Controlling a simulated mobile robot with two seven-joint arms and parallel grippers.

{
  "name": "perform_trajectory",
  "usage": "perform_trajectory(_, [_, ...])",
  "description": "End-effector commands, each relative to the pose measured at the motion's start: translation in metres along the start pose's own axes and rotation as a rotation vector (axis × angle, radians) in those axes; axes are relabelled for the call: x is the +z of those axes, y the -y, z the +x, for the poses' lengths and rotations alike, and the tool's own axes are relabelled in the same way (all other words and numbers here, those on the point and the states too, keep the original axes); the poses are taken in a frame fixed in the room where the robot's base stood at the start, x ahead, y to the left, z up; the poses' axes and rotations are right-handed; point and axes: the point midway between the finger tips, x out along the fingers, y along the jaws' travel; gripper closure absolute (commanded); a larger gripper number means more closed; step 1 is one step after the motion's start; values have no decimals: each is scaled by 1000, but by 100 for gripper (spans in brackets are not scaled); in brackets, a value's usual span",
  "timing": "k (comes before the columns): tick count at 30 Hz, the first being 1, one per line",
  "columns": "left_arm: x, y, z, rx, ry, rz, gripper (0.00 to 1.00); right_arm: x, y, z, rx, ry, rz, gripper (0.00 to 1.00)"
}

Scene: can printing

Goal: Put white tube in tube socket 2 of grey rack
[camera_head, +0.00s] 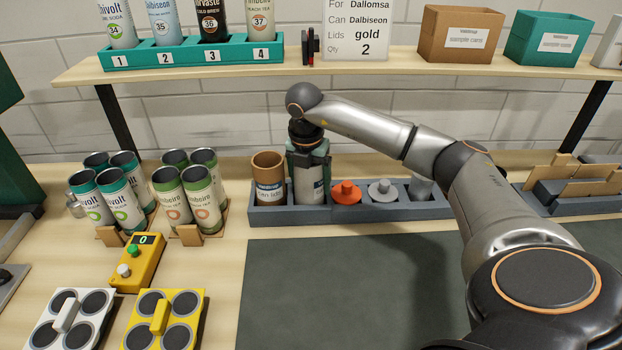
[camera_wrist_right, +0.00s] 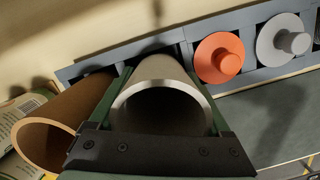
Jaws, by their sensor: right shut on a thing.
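The white tube (camera_head: 309,190) stands upright at the second place from the left in the grey rack (camera_head: 285,219). Its lower end is hidden behind the rack's front wall, so I cannot tell whether it rests on the bottom. My right gripper (camera_head: 308,158) is shut on the tube's upper part from above. In the right wrist view the tube's open round end (camera_wrist_right: 162,108) lies between the two green fingers. My left gripper is not in view.
A brown tube (camera_head: 268,168) stands in the rack just left of the white tube. An orange knobbed piece (camera_head: 346,193) and a grey one (camera_head: 382,191) sit to its right. Printed cans (camera_head: 185,190) stand farther left. A shelf (camera_head: 200,70) runs above; the dark mat (camera_head: 340,290) is clear.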

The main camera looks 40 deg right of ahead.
Motion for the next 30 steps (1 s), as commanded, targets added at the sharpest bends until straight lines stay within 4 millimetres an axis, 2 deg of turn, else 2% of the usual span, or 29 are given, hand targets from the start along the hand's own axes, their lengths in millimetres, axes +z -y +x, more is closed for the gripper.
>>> perform_trajectory(1, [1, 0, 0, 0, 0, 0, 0, 0, 0, 1, 0, 0, 0, 16])
perform_trajectory(4, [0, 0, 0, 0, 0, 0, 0, 0, 0, 1, -1, 0, 0, 6])
perform_trajectory(11, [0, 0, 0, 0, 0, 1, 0, 0, 0, 0, 0, 0, 1, 6])
perform_trajectory(15, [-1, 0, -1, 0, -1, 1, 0, 1, 0, -8, 2, 1, 1, 6])
perform_trajectory(17, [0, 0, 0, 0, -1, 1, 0, 1, -1, -17, 3, 2, 1, 6])
perform_trajectory(24, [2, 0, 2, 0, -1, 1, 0, 1, -1, -69, 6, 3, 1, 6])
perform_trajectory(30, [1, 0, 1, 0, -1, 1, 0, 1, -1, -106, 4, 1, 1, 6])
